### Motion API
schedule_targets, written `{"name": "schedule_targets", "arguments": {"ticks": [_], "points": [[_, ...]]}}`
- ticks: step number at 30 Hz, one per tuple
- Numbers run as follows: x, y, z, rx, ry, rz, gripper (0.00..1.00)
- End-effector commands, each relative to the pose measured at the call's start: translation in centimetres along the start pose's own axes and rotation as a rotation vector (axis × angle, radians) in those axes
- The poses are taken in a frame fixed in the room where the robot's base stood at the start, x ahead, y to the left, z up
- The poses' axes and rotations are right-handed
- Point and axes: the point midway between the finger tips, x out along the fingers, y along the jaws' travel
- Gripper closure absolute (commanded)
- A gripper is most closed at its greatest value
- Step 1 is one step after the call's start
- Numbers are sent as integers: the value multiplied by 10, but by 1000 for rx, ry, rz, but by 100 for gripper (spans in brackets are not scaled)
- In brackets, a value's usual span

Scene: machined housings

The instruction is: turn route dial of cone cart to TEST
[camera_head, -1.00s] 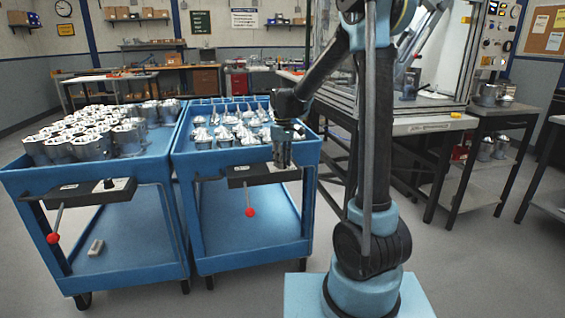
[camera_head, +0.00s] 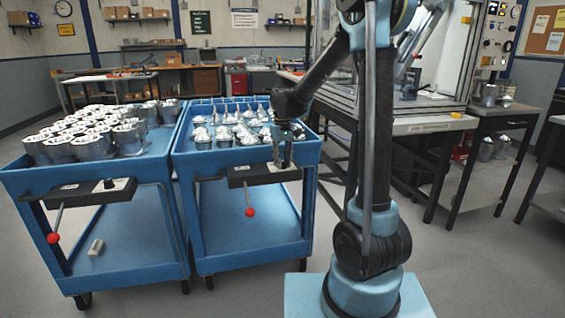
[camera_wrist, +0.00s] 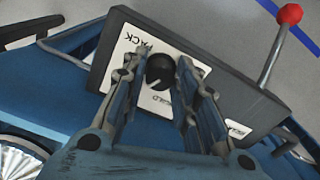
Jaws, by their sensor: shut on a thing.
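The cone cart (camera_head: 183,215) is the right-hand blue cart, with shiny cone-shaped parts on its top tray. A dark control box (camera_head: 240,181) is fixed to its front edge. In the wrist view the black route dial (camera_wrist: 160,68) sits on a white label plate, between the two fingers of my gripper (camera_wrist: 160,76). My gripper (camera_head: 282,163) is shut on the dial from above. The dial's pale pointer mark faces the lower left in the wrist view. "PACK" is readable beside it and another label ends in "ILD". The fingers cover part of the plate, and I cannot read TEST.
A lever with a red knob (camera_head: 250,212) hangs from the control box; its red end (camera_wrist: 290,14) shows at the wrist view's upper right. The left blue cart (camera_head: 140,240) carries cylindrical housings and has a similar box (camera_head: 100,188). A machine bench stands to the right.

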Motion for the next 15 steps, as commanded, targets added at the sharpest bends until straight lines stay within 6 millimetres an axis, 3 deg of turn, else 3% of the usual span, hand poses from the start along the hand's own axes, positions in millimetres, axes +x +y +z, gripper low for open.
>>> {"name": "schedule_targets", "arguments": {"ticks": [1,2,4,15], "points": [[0,2,-2,2,4,4,96],[0,2,-2,1,4,4,68],[0,2,-2,1,3,3,52],[-1,0,0,0,1,1,51]]}}
